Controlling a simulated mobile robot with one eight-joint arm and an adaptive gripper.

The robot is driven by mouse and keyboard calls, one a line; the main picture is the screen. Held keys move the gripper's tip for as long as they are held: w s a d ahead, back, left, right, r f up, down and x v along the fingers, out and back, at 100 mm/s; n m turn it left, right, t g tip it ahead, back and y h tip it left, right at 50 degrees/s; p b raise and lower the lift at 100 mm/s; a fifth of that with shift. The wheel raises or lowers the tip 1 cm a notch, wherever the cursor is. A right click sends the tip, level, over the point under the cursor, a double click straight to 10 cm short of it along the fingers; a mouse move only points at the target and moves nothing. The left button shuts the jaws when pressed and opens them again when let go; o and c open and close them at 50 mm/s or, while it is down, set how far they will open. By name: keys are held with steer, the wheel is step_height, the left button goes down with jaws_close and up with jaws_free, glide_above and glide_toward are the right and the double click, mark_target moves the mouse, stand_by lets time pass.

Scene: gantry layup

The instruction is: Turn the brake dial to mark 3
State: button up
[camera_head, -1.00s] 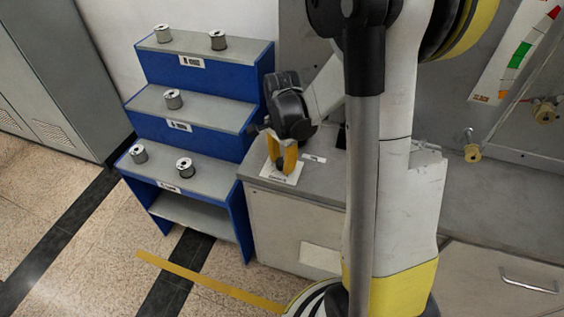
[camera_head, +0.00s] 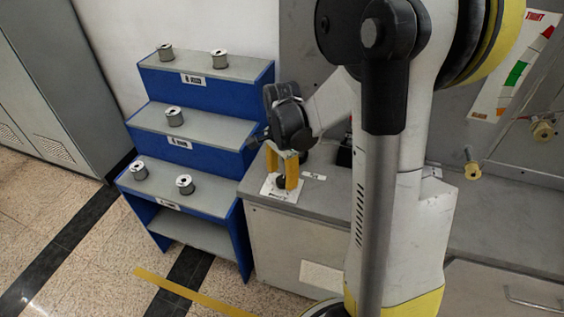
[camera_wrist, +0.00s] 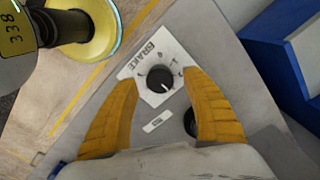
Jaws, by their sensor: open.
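The brake dial (camera_wrist: 160,78) is a round black knob with a white pointer line. It sits on a white plate (camera_wrist: 150,58) lettered BRAKE with marks around the knob, some too small to read. My gripper (camera_wrist: 160,78) has two yellow fingers, spread open on either side of the dial in the wrist view, with a gap around it. In the head view my gripper (camera_head: 283,180) points down over the plate (camera_head: 279,190) on the grey cabinet top, and the fingers partly hide the dial. Whether the fingertips reach the knob's height I cannot tell.
A small white label (camera_wrist: 157,121) and a dark round object (camera_wrist: 190,122) lie near the plate. A blue stepped rack (camera_head: 230,155) with several spools stands left of the cabinet (camera_head: 290,240).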

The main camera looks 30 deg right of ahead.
mark_target(282, 180)
step_height(282, 180, up, 10)
stand_by(0.3)
stand_by(0.3)
